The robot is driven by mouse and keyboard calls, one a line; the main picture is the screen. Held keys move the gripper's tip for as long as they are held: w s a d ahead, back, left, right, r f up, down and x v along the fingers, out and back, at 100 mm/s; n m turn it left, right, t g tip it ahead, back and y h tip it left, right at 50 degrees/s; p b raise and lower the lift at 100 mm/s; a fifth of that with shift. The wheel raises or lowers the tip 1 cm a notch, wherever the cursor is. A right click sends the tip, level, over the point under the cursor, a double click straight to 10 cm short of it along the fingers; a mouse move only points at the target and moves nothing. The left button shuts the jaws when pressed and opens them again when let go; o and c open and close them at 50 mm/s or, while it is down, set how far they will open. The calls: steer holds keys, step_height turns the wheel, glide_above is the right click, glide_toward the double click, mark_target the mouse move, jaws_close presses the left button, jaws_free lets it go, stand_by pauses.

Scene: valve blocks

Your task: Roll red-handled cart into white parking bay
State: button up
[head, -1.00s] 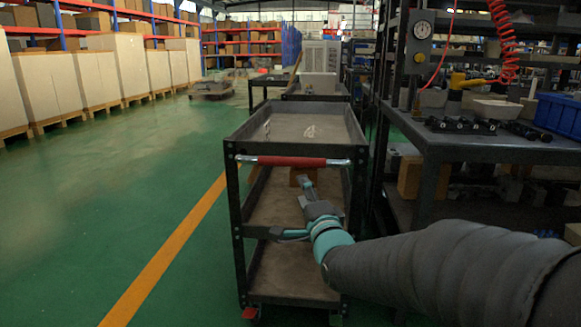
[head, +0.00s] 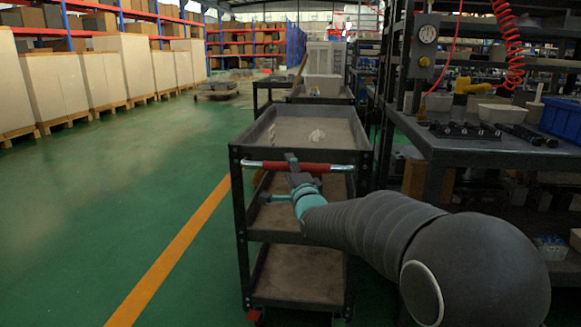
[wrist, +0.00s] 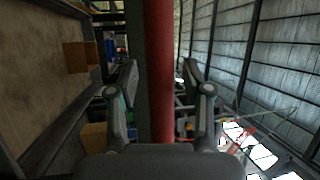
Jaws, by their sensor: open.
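The dark metal cart (head: 290,133) stands upright on the green floor in the middle of the head view, with a shallow top tray and shelves below. Its red handle (head: 272,166) spans the near end on bent metal ends. My gripper (head: 292,168) is at the middle of the handle, open. In the wrist view the red handle (wrist: 159,60) runs between the two spread fingers of my gripper (wrist: 160,80), with a gap to the right finger; contact on the left is unclear. No white parking bay shows in these views.
A workbench (head: 465,150) with parts on it stands close to the cart's right. An orange floor line (head: 180,252) runs along its left, with open green floor beyond. Another cart (head: 322,97) stands behind it. Pallet boxes (head: 60,90) line the far left.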

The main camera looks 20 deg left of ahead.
steer(key=shift+w+a, duration=0.15)
steer(key=shift+w, duration=0.05)
steer(key=shift+r, duration=0.1)
jaws_close()
